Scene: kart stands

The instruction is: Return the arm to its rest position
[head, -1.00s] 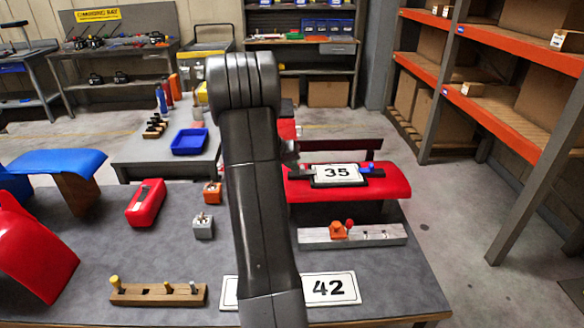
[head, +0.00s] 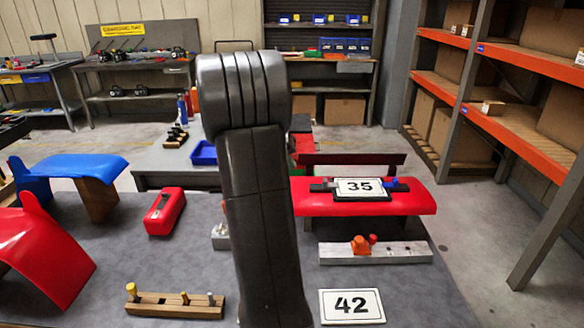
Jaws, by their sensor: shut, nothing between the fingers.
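My dark grey arm (head: 258,200) rises from the bottom middle of the head view, with its thick ribbed joint (head: 243,92) at the top. It stands in front of the middle of the grey workbench (head: 130,250). My gripper is not in view; the arm hides whatever is behind it. I cannot tell the state of its fingers.
On the bench are a red box (head: 165,211), red (head: 40,255) and blue (head: 75,166) curved panels, a wooden peg block (head: 175,305), plate 42 (head: 351,306) and a metal block (head: 375,252). Plate 35 (head: 360,188) lies on a red panel (head: 315,205). Orange shelving (head: 530,130) stands right.

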